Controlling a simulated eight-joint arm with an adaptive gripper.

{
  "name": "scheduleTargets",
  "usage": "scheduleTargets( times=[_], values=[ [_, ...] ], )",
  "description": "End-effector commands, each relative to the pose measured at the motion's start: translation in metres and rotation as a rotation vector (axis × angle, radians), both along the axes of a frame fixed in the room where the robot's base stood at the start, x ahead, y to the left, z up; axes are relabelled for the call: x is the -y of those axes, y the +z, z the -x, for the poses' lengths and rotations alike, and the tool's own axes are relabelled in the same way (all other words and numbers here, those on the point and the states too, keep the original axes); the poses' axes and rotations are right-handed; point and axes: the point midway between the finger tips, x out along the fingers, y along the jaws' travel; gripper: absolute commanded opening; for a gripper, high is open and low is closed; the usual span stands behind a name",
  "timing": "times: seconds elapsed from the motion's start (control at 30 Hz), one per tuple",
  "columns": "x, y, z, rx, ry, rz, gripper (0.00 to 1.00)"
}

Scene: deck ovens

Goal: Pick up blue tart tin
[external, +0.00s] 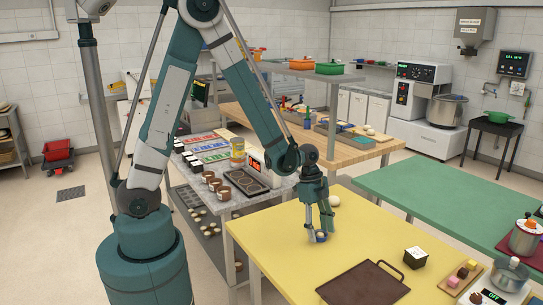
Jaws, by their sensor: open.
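A small blue item (321,238), which looks like the blue tart tin, sits on the yellow table (275,251) near its left end. Something pale shows in or on it. My gripper (320,234) points down right at it, with the fingertips low near the table top. The fingers are apart and partly cover the tin. I cannot tell whether they touch it.
A white round item (334,200) lies just behind my gripper. A brown tray (363,286) with handles lies at the front, with a dark pot-like box (415,257) to its right. A board with small cakes (463,274) lies further right. The table between is clear.

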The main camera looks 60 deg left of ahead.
Motion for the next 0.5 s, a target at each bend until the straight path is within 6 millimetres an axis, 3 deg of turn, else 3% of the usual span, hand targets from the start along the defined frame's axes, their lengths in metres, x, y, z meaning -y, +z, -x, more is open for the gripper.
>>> scheduleTargets(
  times=[0.33, 0.5],
  values=[
    [0.0000, 0.0001, 0.0001, 0.000, 0.000, 0.000, 0.49],
    [0.0000, 0.0001, 0.0001, 0.000, 0.000, 0.000, 0.27]
  ],
)
